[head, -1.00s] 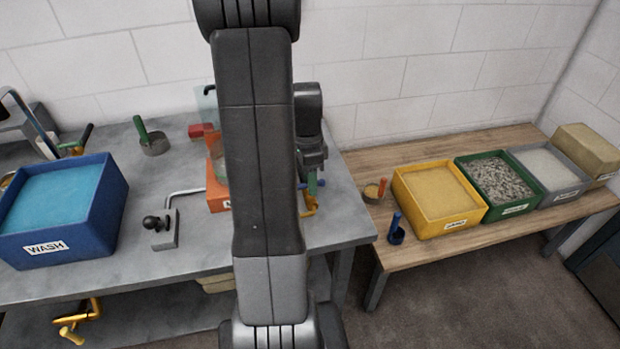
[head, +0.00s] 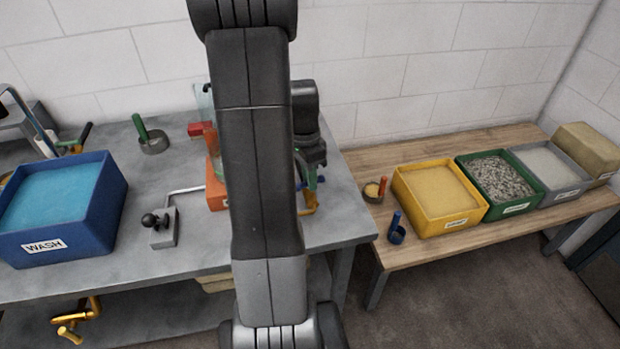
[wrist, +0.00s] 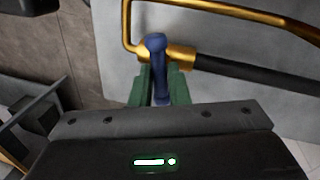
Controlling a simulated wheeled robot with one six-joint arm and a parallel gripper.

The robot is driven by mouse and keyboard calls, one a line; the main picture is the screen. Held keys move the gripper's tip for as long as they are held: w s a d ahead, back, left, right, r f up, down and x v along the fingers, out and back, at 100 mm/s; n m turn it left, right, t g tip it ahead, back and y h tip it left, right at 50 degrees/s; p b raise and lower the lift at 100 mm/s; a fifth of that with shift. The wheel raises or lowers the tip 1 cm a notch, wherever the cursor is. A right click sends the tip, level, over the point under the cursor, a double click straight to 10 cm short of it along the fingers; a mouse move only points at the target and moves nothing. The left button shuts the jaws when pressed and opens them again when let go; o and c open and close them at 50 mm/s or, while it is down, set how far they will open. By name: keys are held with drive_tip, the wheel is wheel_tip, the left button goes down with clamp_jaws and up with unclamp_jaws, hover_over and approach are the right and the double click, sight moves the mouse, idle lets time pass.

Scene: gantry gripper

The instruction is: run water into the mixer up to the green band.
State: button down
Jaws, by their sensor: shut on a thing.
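My gripper (wrist: 155,88) has green fingers shut on a blue handle (wrist: 155,45). The handle stands against a brass pipe or bar (wrist: 185,57) that joins a dark rod. In the head view my gripper (head: 312,178) is low at the right end of the grey table, with brass (head: 308,206) just below it. An orange body (head: 215,193), perhaps the mixer's, stands left of my arm with a clear part (head: 203,98) above and behind it. My arm hides most of it. I cannot see the green band or any water level.
A blue WASH tub (head: 100,205) and a black-knobbed lever block (head: 163,228) are on the grey table (head: 200,258) at left. A green-handled pan (head: 152,144) lies behind. On the wooden bench (head: 425,248) are a yellow bin (head: 437,217), other bins and small scoops.

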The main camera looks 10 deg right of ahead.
drive_tip(key=shift+n+h+b, duration=0.3)
drive_tip(key=shift+n+b, duration=0.15)
drive_tip(key=shift+n, duration=1.35)
drive_tip(key=c, duration=1.4)
unclamp_jaws()
drive_tip(key=v, duration=1.4)
drive_tip(key=shift+s+b, duration=0.2)
drive_tip(key=shift+b, duration=0.2)
